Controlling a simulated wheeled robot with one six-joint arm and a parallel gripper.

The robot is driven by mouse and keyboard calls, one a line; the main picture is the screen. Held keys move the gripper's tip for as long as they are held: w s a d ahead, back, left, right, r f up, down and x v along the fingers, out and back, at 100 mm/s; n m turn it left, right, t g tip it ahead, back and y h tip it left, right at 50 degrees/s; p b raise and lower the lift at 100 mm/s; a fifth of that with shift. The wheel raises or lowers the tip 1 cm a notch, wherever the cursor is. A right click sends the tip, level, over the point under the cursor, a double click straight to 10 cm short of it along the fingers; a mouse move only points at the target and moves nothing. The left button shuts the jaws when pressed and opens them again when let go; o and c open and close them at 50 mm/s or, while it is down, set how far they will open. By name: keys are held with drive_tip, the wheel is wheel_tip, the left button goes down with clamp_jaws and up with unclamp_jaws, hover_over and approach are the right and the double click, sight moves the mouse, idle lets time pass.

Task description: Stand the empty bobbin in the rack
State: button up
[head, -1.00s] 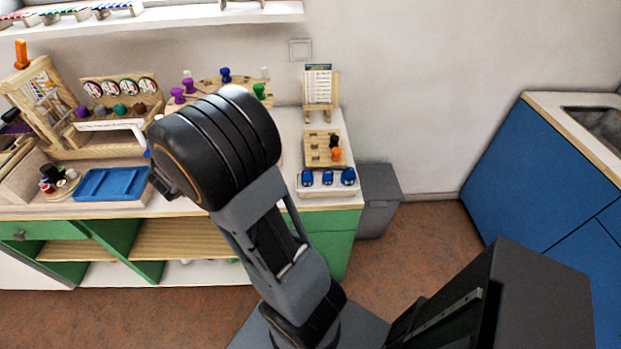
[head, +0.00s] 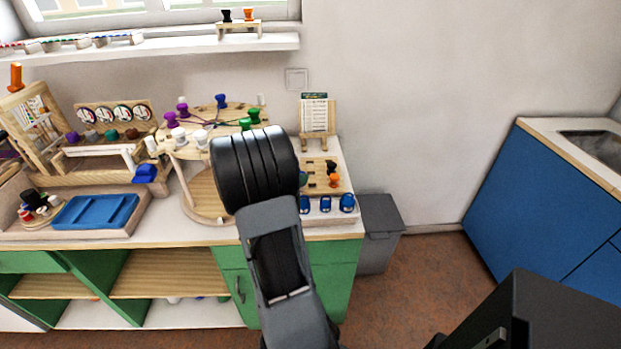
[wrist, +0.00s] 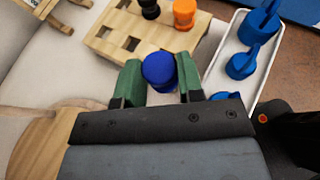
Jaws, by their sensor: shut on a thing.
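In the wrist view my gripper (wrist: 158,80) has green fingers shut on a blue bobbin (wrist: 158,67), seen from its round top end. Its lower part is hidden, so I cannot tell if it is empty. The wooden rack (wrist: 113,32) with square holes lies just beyond the fingertips. A black bobbin (wrist: 149,8) and an orange bobbin (wrist: 184,13) stand in its far holes; nearer holes show empty. In the head view the rack (head: 344,186) is right of my black wrist, which hides most of the gripper and the blue bobbin.
A white tray (wrist: 220,84) with blue objects (wrist: 240,62) stands right of the rack in the wrist view. A round wooden stand (head: 200,207) with colored bobbins is to the left in the head view. A card easel (head: 317,122) stands behind the rack.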

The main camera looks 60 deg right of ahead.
drive_tip(key=shift+a+f+p+x, duration=0.1)
drive_tip(key=shift+f+x, duration=0.1)
drive_tip(key=shift+x, duration=0.85)
drive_tip(key=shift+a+f+p+x, duration=0.1)
drive_tip(key=shift+f+p+x, duration=0.1)
drive_tip(key=shift+x, duration=0.8)
drive_tip(key=shift+a+f+p+x, duration=0.1)
drive_tip(key=shift+f+x, duration=0.1)
drive_tip(key=shift+x, duration=0.85)
drive_tip(key=shift+w+d, duration=0.1)
drive_tip(key=o, duration=0.9)
drive_tip(key=v, duration=1.2)
drive_tip(key=shift+b, duration=0.4)
